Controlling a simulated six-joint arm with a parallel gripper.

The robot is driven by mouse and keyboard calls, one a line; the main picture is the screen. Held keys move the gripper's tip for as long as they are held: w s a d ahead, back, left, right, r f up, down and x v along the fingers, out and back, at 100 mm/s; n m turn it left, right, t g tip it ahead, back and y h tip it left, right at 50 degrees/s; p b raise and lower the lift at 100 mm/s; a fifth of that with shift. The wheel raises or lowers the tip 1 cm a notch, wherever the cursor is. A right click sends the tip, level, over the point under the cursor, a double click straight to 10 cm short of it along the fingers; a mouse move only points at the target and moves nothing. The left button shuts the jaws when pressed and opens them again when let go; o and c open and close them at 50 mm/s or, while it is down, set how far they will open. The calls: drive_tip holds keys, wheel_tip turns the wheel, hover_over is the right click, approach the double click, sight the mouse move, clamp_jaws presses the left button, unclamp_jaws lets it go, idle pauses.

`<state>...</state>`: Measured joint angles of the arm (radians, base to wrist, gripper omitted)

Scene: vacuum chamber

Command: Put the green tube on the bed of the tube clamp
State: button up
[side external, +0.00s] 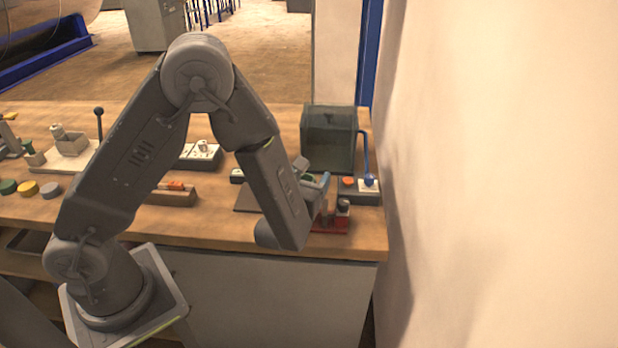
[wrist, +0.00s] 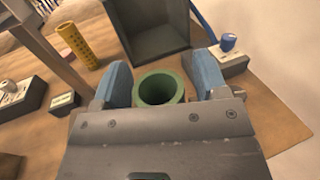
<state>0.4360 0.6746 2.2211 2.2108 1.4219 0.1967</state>
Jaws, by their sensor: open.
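The green tube (wrist: 158,91) shows in the wrist view as a hollow ring seen from its end. It lies between the two blue fingers of my gripper (wrist: 161,80), with a visible gap on each side. My gripper is open and also shows in the side view (side external: 316,190), low over the right end of the bench. A red-based fixture (side external: 330,225) sits by the gripper near the bench's front edge; it may be the tube clamp, but my arm hides part of it.
A dark greenish chamber box (side external: 329,138) stands behind the gripper. A blue knob (side external: 369,182) and an orange button (side external: 348,181) are at its right front. In the wrist view a yellow tube (wrist: 76,43) stands at upper left. A wooden block (side external: 171,196) lies left of the gripper.

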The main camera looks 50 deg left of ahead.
drive_tip(key=shift+r, duration=0.1)
drive_tip(key=shift+s+d, duration=0.15)
drive_tip(key=shift+s, duration=0.05)
drive_tip(key=v, duration=1.1)
drive_tip(key=s+a+r+n+g+y, duration=0.1)
drive_tip(key=s+a+r+n+g, duration=0.2)
drive_tip(key=s+a+n+g, duration=0.45)
drive_tip(key=s+a+r+n+g+y, duration=0.15)
drive_tip(key=s+n+g, duration=0.35)
drive_tip(key=n, duration=0.6)
drive_tip(key=d+r+n+t+h, duration=0.2)
drive_tip(key=d+r+n+h, duration=0.4)
drive_tip(key=r+n+h, duration=0.4)
drive_tip(key=shift+w+d+r+n+h, duration=0.15)
drive_tip(key=shift+d+r+n+h, duration=0.25)
drive_tip(key=shift+n, duration=0.55)
drive_tip(key=shift+f, duration=0.15)
